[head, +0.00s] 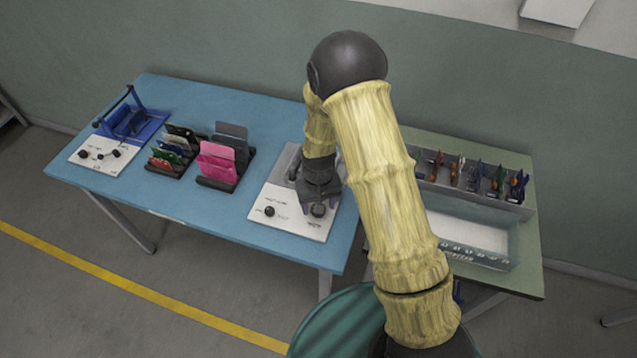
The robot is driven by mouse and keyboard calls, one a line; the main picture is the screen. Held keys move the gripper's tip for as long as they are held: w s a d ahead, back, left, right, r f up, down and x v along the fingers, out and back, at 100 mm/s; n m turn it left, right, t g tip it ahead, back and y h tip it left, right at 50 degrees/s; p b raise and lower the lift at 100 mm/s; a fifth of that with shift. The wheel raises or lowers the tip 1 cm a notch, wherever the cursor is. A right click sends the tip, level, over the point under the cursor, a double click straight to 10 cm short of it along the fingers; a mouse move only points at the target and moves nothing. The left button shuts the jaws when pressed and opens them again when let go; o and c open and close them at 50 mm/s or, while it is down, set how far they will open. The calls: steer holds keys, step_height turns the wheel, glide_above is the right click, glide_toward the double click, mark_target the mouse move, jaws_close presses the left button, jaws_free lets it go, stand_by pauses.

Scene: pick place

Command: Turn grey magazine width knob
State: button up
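A grey and white station (258,210) stands at the right end of the blue table. Its white front panel carries a dark knob (268,211) at the left and another dark knob (318,210) at the right. My gripper (318,203) points down over the right knob, with its fingers close around or beside it. I cannot tell whether the fingers touch the knob or how far they are apart. My arm and wrist hide the back right part of the station. The panel's labels are too small to read.
A blue station (130,121) with a white knob panel (95,155) stands at the table's left end. Racks with green and red boards (170,150) and pink plates (217,165) stand between. A green table (525,250) at the right holds a compartmented bin (520,211). The blue table's (190,213) front strip is clear.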

step_height(320, 180, up, 17)
steer(key=shift+f+b, duration=0.2)
steer(key=shift+b, duration=0.1)
steer(key=shift+d, duration=0.1)
stand_by(0.5)
steer(key=s+d+r+m+t+p, duration=0.2)
steer(key=s+d+r, duration=0.5)
steer(key=s+d, duration=0.5)
steer(key=shift+s+d+m+t+p, duration=0.25)
steer(key=shift+d+m+t+p, duration=0.05)
steer(key=shift+d, duration=0.4)
steer(key=shift+r, duration=0.1)
steer(key=shift+c, duration=0.2)
